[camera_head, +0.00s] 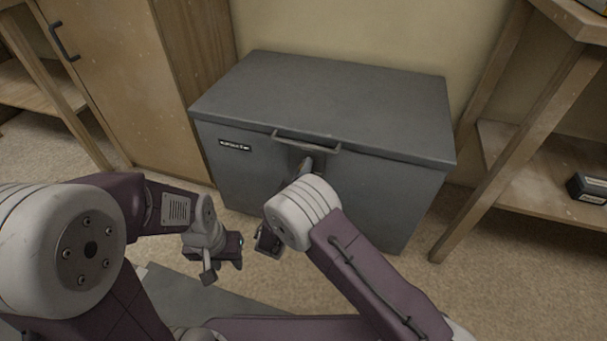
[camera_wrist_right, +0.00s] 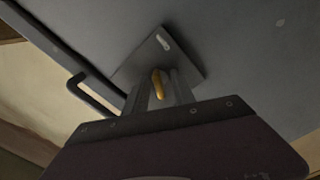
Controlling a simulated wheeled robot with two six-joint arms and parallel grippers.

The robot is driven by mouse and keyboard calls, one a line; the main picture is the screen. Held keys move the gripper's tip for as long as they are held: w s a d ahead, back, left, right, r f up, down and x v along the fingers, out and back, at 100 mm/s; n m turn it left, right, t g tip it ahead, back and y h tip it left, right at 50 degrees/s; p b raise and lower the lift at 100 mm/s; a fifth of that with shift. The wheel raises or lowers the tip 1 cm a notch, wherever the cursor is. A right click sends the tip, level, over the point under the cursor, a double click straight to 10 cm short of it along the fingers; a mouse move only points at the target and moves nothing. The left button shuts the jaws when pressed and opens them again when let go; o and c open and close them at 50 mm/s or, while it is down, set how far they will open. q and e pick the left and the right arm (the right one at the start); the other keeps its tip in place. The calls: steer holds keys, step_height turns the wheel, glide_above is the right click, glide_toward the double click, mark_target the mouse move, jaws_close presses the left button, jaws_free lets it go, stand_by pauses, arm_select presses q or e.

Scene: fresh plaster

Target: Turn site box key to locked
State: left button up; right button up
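The grey site box (camera_head: 330,105) stands against the wall, its lid down. A lock plate with a pale mark (camera_wrist_right: 162,42) is on its front below the handle (camera_head: 306,143). The brass-coloured key (camera_wrist_right: 157,84) is at the plate and shows between the two grey fingers of my right gripper (camera_wrist_right: 160,92). These fingers are close together around the key and look shut on it. In the head view my right arm hides much of the lock and the key. My left gripper (camera_head: 238,262) is low in front of the box, apart from it; its finger gap is unclear.
A wooden cabinet (camera_head: 115,75) stands left of the box. A wooden shelf unit (camera_head: 545,170) with a small dark box (camera_head: 588,188) is on the right. Bare carpet (camera_head: 440,285) lies in front. The handle also shows at the left of the wrist view (camera_wrist_right: 92,92).

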jaws_close()
stand_by(0.3)
steer(key=n+p, duration=0.3)
steer(key=n, duration=0.2)
steer(key=shift+r+n, duration=0.15)
steer(key=shift+n, duration=0.25)
steer(key=n+p, duration=0.3)
steer(key=n, duration=0.3)
steer(key=n+p, duration=0.3)
steer(key=n, duration=0.3)
steer(key=shift+n, duration=0.4)
steer(key=n+p, duration=0.2)
steer(key=n, duration=0.3)
steer(key=shift+n, duration=0.3)
